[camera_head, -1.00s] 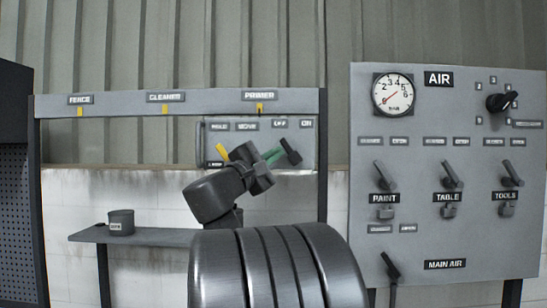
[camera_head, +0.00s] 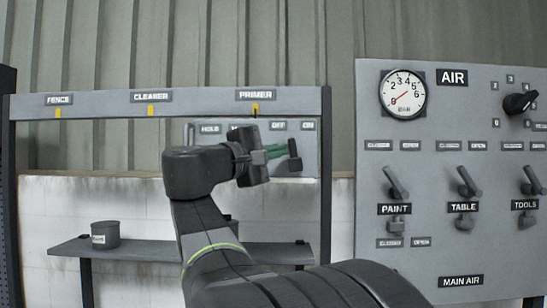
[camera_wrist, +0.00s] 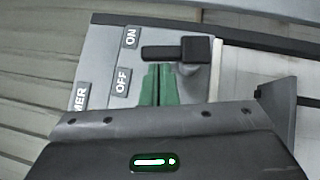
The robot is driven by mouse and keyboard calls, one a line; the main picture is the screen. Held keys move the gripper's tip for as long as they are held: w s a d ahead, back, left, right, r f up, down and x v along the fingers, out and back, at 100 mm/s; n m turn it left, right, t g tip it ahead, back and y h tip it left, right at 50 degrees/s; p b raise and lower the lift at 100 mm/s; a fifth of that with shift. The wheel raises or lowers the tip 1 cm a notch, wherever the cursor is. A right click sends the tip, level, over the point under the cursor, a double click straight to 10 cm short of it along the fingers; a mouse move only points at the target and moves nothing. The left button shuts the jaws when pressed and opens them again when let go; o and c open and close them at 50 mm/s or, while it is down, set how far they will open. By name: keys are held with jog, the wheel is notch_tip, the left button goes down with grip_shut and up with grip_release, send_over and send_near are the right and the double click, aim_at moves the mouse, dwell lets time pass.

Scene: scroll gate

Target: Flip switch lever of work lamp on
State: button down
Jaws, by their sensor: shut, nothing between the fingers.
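The grey switch panel (camera_head: 310,128) hangs under the sign rail, with HOLD, OFF and ON labels showing. A black switch lever (camera_head: 294,158) sits at its right end, below the OFF and ON labels. In the wrist view the lever (camera_wrist: 175,51) is a square black block with a bar pointing left, near the ON label (camera_wrist: 131,38). My gripper (camera_head: 277,151) is shut and empty, its green fingertips just left of the lever. In the wrist view the fingertips (camera_wrist: 158,82) lie right beside the bar; I cannot tell whether they touch. My wrist hides the panel's middle.
A grey AIR panel (camera_head: 440,240) with a gauge (camera_head: 403,93) and several levers stands at the right. A shelf (camera_head: 140,252) with a small grey can (camera_head: 105,234) is at lower left. The sign rail (camera_head: 200,103) runs above the switch panel.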

aim_at(292, 140)
jog(key=shift+s+d+r+m+g+y, duration=0.15)
jog(key=shift+d+r+m+g, duration=0.15)
jog(key=shift+d+r, duration=0.35)
jog(key=shift+d+r+m+g+y, duration=0.2)
jog(key=shift+d+r+m, duration=0.15)
jog(key=shift+d, duration=0.65)
jog(key=shift+r, duration=0.1)
